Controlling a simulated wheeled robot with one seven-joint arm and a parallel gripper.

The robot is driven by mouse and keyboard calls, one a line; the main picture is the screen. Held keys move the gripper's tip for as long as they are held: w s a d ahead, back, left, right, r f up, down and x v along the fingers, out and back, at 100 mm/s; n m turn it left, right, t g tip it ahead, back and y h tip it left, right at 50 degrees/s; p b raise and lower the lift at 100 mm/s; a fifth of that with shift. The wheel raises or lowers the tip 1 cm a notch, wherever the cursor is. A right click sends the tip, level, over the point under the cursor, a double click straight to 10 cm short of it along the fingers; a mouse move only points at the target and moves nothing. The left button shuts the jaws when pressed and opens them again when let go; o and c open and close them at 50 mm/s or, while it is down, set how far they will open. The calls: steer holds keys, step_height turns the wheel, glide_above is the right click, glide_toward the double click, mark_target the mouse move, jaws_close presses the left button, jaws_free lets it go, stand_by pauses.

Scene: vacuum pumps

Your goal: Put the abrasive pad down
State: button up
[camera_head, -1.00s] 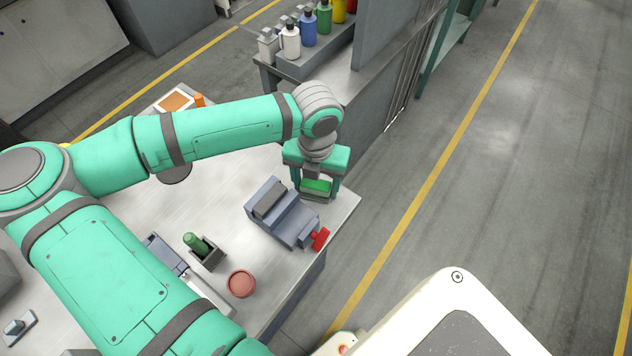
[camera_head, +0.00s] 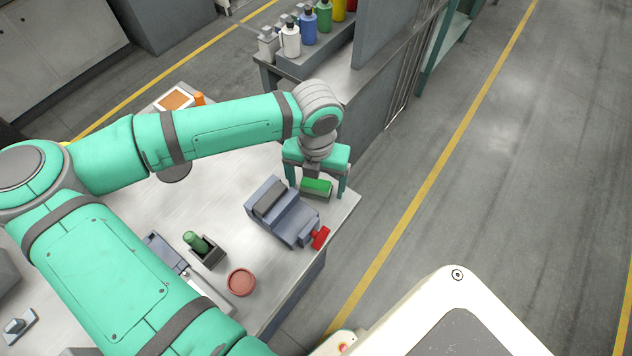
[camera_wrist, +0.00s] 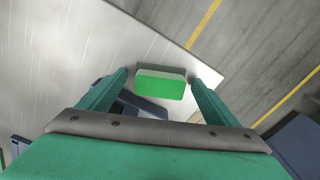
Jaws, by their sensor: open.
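The abrasive pad (camera_head: 316,187) is a small block with a green face. It sits at the far right corner of the metal workbench, behind the grey vise. It also shows in the wrist view (camera_wrist: 161,84), lying between the two fingers with a gap on each side. My gripper (camera_head: 318,190) is open, pointing down around the pad without gripping it. It also shows in the wrist view (camera_wrist: 160,82), its fingers spread wide.
The grey vise (camera_head: 284,212) with a red handle (camera_head: 320,237) stands close to the gripper. A holder with a green-handled tool (camera_head: 196,242) and a reddish round dish (camera_head: 241,282) are nearer. The bench top (camera_head: 215,205) left of the vise is largely clear.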

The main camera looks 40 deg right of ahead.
step_height(320, 180, up, 10)
steer(key=shift+r, duration=0.2)
stand_by(0.5)
jaws_close()
stand_by(1.6)
